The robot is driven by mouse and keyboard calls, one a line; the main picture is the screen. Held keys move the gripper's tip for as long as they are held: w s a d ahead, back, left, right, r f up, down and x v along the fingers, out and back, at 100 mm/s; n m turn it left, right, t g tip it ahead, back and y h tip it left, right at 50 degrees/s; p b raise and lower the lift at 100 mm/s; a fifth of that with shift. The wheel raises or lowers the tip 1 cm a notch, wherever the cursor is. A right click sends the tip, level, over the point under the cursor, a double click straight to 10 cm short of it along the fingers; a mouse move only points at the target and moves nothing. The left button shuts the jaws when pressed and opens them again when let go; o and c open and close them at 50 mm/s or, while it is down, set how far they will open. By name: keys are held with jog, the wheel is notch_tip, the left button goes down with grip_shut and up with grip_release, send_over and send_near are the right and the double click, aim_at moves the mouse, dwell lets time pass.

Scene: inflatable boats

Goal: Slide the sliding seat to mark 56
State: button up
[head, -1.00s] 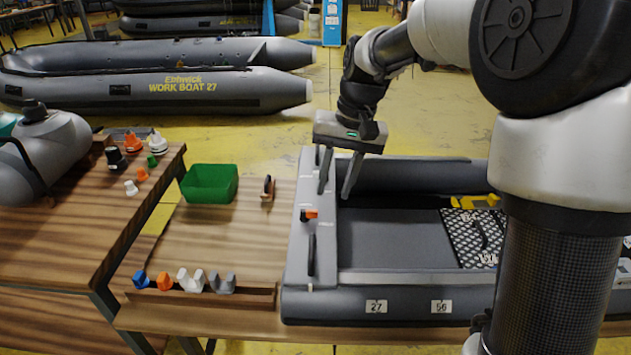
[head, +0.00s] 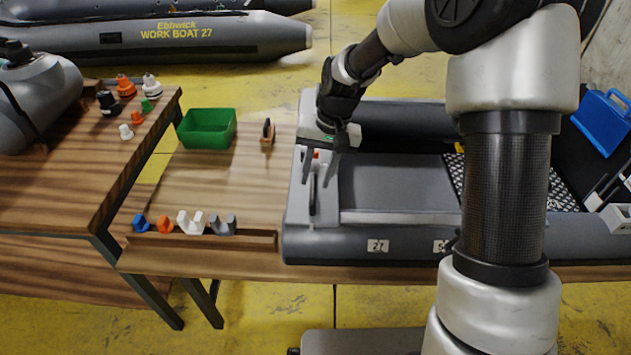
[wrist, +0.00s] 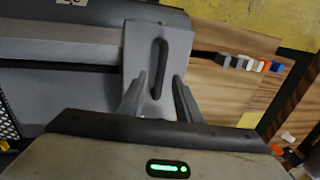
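The sliding seat (head: 328,210) is a grey board lying across the left end of the dark grey boat (head: 310,247). It carries a long black handle (head: 312,192), which also shows in the wrist view (wrist: 159,62). My gripper (head: 318,182) is open over the seat. In the wrist view its fingertips (wrist: 159,78) are spread to either side of the handle's near end; I cannot tell whether they touch anything. The plate marked 27 (head: 377,246) is on the boat's near side, right of the seat.
A dark patterned panel (head: 453,172) lies in the boat right of a clear floor stretch. A green bin (head: 207,141) and a rack (head: 250,240) with coloured clips are to the left. A blue container (head: 603,122) is at right.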

jog(key=shift+a+f, duration=0.15)
jog(key=shift+f, duration=0.6)
grip_shut()
jog(key=s+d+p, duration=0.1)
jog(key=d+p, duration=0.3)
jog(key=d, duration=2.8)
grip_release()
